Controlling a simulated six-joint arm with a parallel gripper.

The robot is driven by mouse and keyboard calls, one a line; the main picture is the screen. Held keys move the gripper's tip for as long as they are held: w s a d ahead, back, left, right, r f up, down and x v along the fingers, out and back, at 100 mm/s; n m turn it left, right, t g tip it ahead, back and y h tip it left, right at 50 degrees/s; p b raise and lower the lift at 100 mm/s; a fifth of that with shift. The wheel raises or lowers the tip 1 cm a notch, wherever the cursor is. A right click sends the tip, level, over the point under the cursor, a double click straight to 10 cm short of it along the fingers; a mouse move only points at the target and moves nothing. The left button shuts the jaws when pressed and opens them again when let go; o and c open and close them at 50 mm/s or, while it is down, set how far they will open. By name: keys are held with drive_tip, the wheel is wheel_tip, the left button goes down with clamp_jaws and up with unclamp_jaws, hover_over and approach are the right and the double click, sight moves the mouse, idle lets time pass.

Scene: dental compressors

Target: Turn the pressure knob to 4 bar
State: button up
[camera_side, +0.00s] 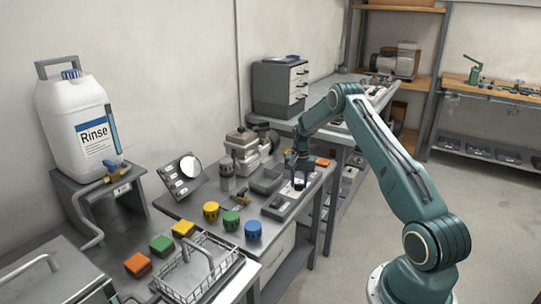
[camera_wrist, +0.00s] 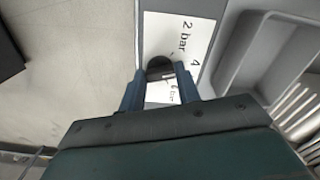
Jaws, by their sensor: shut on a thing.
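The pressure knob (camera_wrist: 160,68) is a small dark round knob on a white label plate (camera_wrist: 206,30) in the wrist view. The plate reads "2 bar", "4" and, partly covered, "6 bar". My gripper (camera_wrist: 160,78) is shut on the knob, one blue finger at each side of it. A pale line shows on the knob near the "6 bar" side, but the exact setting cannot be read.
A grey tray (camera_wrist: 262,45) lies right of the plate in the wrist view. In the side view, yellow (camera_side: 211,211), green (camera_side: 231,220) and blue (camera_side: 253,230) knobbed caps stand left of my gripper. A wire basket (camera_side: 200,275) is at the front.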

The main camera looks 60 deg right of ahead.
sight(299, 184)
drive_tip(key=m, duration=0.3)
drive_tip(key=shift+m, duration=0.3)
idle(0.4)
drive_tip(key=o, duration=1)
drive_tip(key=shift+r, duration=0.1)
wheel_tip(299, 184, up, 14)
drive_tip(key=shift+f, duration=0.15)
